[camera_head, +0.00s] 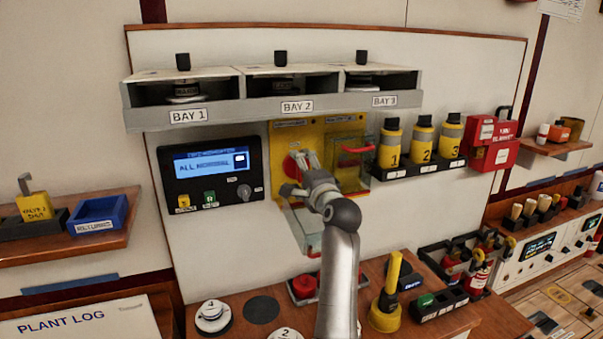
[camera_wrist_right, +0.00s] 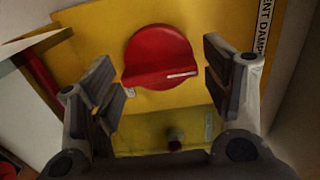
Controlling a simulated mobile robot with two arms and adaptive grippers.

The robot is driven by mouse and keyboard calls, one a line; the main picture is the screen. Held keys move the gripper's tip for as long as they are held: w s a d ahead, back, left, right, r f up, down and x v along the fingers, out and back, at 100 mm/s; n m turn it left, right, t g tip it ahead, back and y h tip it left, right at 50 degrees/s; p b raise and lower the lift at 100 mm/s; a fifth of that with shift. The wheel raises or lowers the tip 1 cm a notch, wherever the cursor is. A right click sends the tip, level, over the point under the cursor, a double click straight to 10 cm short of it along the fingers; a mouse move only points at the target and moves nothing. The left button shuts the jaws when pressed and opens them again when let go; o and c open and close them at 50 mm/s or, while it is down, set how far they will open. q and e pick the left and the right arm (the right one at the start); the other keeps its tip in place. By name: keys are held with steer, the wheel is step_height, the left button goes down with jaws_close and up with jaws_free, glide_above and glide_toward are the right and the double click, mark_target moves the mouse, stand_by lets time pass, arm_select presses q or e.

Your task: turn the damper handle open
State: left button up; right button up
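The damper handle is a round red knob with a raised grip bar (camera_wrist_right: 160,58), on a yellow plate whose partly cut-off label reads "ENT DAMP". In the head view the red knob (camera_head: 291,166) shows on the yellow panel, partly hidden by my right gripper (camera_head: 306,165). In the right wrist view my right gripper (camera_wrist_right: 163,75) is open. One finger stands on each side of the knob, with gaps visible between the pads and the red bar. The bar looks roughly level, slightly tilted, in that view. My left gripper is not in view.
A clear guard with a red bar (camera_head: 357,149) sits right of the knob. A display panel (camera_head: 211,173) is at left, and the bay shelf (camera_head: 270,113) overhangs above. Numbered yellow canisters (camera_head: 422,139) stand at right. A wooden counter with a yellow-handled tool (camera_head: 387,300) lies below.

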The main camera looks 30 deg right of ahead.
steer(key=shift+o, duration=0.3)
steer(key=shift+s, duration=0.1)
steer(key=shift+s+a+f, duration=0.1)
steer(key=shift+s+a, duration=0.05)
steer(key=shift+s, duration=0.45)
steer(key=v, duration=1)
steer(key=shift+s, duration=0.35)
